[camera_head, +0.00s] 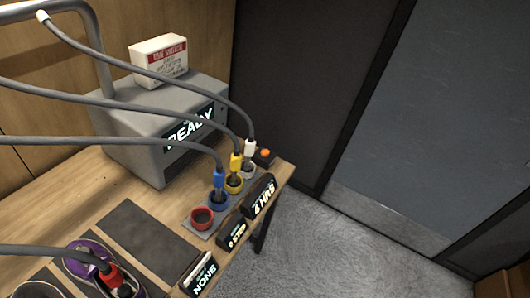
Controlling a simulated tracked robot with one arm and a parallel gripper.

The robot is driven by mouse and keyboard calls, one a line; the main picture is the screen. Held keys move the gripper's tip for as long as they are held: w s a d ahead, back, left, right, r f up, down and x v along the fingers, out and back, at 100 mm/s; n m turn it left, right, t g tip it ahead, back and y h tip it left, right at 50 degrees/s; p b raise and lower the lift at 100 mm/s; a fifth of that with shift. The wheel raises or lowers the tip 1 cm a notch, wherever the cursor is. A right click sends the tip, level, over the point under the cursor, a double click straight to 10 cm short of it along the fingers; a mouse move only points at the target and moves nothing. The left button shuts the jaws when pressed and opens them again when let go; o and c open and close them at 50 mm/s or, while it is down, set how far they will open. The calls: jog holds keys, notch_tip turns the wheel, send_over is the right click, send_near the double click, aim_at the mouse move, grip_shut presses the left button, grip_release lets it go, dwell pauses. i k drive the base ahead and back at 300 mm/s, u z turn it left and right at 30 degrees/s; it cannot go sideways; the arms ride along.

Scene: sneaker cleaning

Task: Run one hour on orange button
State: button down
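The orange button (265,152) is small and sits on a dark block at the far right corner of the wooden bench (115,190). A tilted dark display (263,196) near the bench's right edge reads what looks like "4 HRS". A grey machine (150,125) behind has a lit display (189,127) reading "READY". My gripper is not in view, so I cannot see whether it is open or shut.
White (250,148), yellow (236,161) and blue (219,180) plugs stand at their sockets. The red socket (202,218) is empty. A red plug (110,275) is at a purple sneaker (78,262). Several grey hoses cross the left. Grey floor (345,255) is clear at right.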

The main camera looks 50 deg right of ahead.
aim_at(264, 152)
jog(key=z, duration=0.05)
jog(key=k, duration=0.55)
jog(key=z, duration=0.35)
jog(key=i, duration=1.15)
jog(key=z, duration=1)
jog(key=i, duration=0.65)
jog(key=z, duration=0.35)
